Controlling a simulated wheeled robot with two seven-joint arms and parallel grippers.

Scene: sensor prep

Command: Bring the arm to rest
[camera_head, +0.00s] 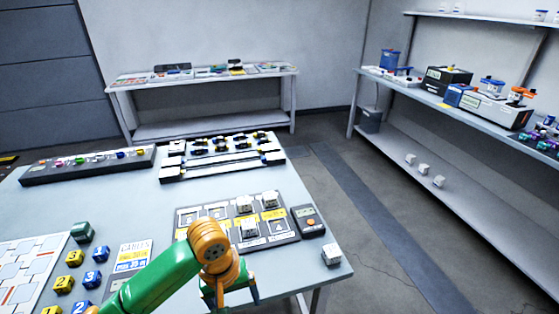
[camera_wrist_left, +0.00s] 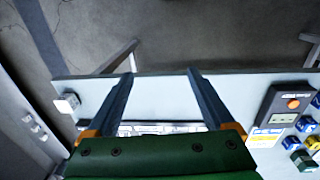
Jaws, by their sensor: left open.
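My left arm (camera_head: 165,275), green with an orange joint, reaches in from the bottom left of the head view. Its left gripper (camera_head: 231,297) points down near the table's front edge, partly cut off by the frame. In the left wrist view the two dark fingers of the left gripper (camera_wrist_left: 161,73) are spread apart with nothing between them. They reach across the table's edge, with floor beyond. My right gripper is in neither view.
A grey tray (camera_head: 188,239) with several white blocks lies behind the gripper. Yellow and blue numbered cubes (camera_head: 93,279) lie left. Benches stand behind; floor at right is open.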

